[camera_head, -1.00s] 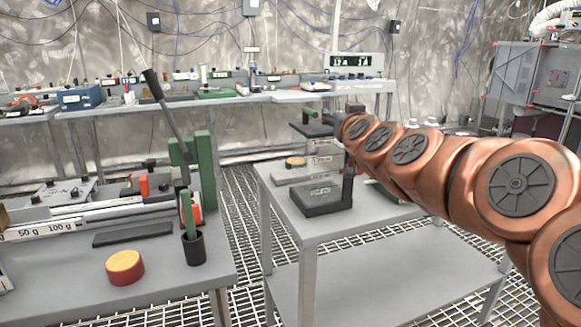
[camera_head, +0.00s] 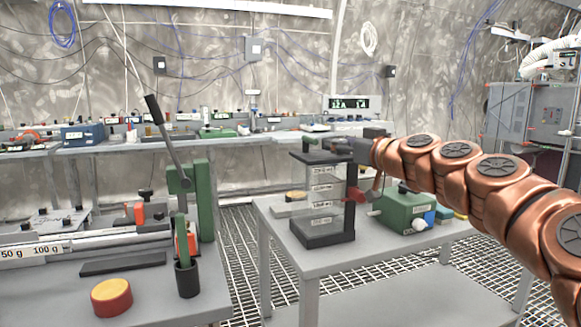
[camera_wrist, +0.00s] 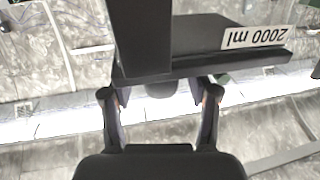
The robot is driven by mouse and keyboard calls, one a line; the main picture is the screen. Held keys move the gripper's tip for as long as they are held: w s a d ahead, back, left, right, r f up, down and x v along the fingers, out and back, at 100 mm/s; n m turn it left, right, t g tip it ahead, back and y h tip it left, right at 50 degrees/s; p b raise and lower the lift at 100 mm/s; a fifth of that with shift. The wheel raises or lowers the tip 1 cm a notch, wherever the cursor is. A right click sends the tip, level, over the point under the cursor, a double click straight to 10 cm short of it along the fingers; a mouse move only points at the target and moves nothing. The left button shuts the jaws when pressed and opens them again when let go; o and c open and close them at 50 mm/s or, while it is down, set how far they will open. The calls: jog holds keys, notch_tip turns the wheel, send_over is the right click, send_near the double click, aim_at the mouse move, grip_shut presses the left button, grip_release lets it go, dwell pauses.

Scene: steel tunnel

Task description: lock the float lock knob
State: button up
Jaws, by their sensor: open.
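A measuring stand with a dark base (camera_head: 322,230), a clear body with several white labels and a black top plate (camera_head: 318,157) stands on the middle table. A red part (camera_head: 355,194) sits at its right side; I cannot tell whether it is the float lock knob. My gripper (camera_head: 352,146) is at the stand's top right. In the wrist view my open gripper (camera_wrist: 160,95) has its fingers apart beneath a black plate (camera_wrist: 200,62) labelled 2000 ml, shown upside down. A round grey part (camera_wrist: 161,90) shows between the fingers, partly hidden by the plate; its identity is unclear.
A green box (camera_head: 405,210) stands right of the stand, and a small yellow-topped piece (camera_head: 294,195) lies left of it. The left table holds a lever press (camera_head: 203,200) and a red-yellow button (camera_head: 111,297). A grated floor gap separates the tables.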

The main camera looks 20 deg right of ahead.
jog(key=shift+r+n+g+y+p, duration=0.15)
jog(key=shift+n+g+y+p, duration=0.15)
jog(key=shift+n+y+p, duration=0.8)
jog(key=n+y+p, duration=0.1)
jog(key=y, duration=0.1)
jog(key=n+g+y+p, duration=0.1)
jog(key=y+p, duration=0.1)
jog(key=shift+d+r+g+y, duration=0.1)
jog(key=shift+d+g+y, duration=0.05)
jog(key=shift+g+y, duration=0.2)
jog(key=shift+n+g+y+p, duration=0.45)
jog(key=shift+n+y+p, duration=0.35)
jog(key=shift+p, duration=0.4)
jog(key=n+g+y+p, duration=0.1)
jog(key=y+p, duration=0.1)
jog(key=p, duration=0.2)
jog(key=shift+n+g, duration=0.3)
jog(key=shift+g, duration=0.1)
jog(key=n+g+y+p, duration=0.3)
jog(key=p, duration=0.5)
jog(key=shift+w+g, duration=0.1)
jog(key=shift+g, duration=0.3)
jog(key=v, duration=0.3)
jog(key=shift+f, duration=0.2)
jog(key=shift+r+p, duration=0.3)
jog(key=shift+p, duration=0.35)
jog(key=shift+d, duration=0.1)
jog(key=shift+s+d+p, duration=0.2)
jog(key=shift+s+p, duration=0.05)
jog(key=shift+p, duration=0.25)
